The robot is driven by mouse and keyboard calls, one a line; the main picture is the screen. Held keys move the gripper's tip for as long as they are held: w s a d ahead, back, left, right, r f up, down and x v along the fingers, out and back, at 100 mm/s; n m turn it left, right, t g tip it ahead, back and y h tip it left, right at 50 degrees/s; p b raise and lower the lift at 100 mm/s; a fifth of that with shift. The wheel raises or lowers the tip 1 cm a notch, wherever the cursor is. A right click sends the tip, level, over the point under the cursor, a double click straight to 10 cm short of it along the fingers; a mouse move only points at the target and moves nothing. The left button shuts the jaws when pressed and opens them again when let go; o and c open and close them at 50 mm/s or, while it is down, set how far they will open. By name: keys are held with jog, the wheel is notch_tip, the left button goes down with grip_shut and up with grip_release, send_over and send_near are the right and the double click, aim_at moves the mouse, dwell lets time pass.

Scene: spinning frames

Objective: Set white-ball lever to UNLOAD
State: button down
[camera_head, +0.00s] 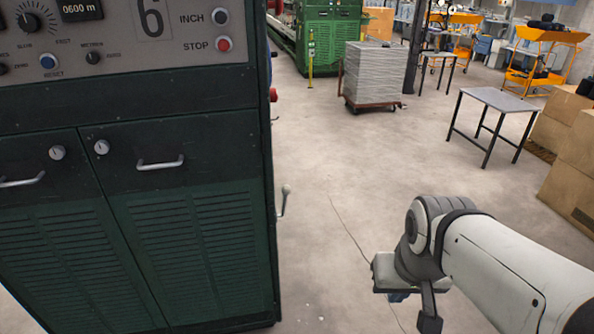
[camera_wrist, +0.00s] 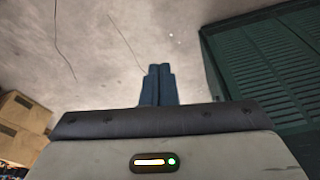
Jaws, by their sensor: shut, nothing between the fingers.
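The lever with a pale ball knob (camera_head: 286,189) sticks out from the right side of the green machine cabinet (camera_head: 190,215) in the head view. Its thin rod hangs down from the ball close to the cabinet's side. No label for its positions can be read. My gripper (camera_head: 398,297) is to the right of and below the lever, well apart from it, and mostly hidden behind my wrist. In the wrist view my gripper's blue fingers (camera_wrist: 158,72) are together with nothing between them. The lever cannot be made out in the wrist view.
A control panel with an INCH button (camera_head: 220,16) and a STOP button (camera_head: 224,44) tops the cabinet. A grey stack (camera_head: 374,72), a small table (camera_head: 505,101) and boxes (camera_head: 571,160) stand farther back. Open floor lies between.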

jog(key=w+a+f+t+y+b, duration=0.1)
jog(key=w+a+f+t+b, duration=0.25)
jog(key=w, duration=0.55)
jog(key=w+a+f+t+b, duration=0.3)
jog(key=w+a+f+b, duration=0.15)
jog(key=w, duration=0.55)
jog(key=w+a+f+t+y+b, duration=0.1)
jog(key=w+a+f+t+b, duration=0.3)
jog(key=w, duration=0.5)
jog(key=w+a+f+t+b, duration=0.5)
jog(key=a+f+t+b, duration=0.2)
jog(key=f, duration=0.5)
jog(key=shift+w+a+f+n+t+b, duration=0.2)
jog(key=shift+a+n+t+b, duration=0.15)
jog(key=shift+a+t, duration=0.75)
jog(key=shift+a, duration=0.15)
jog(key=x, duration=1.4)
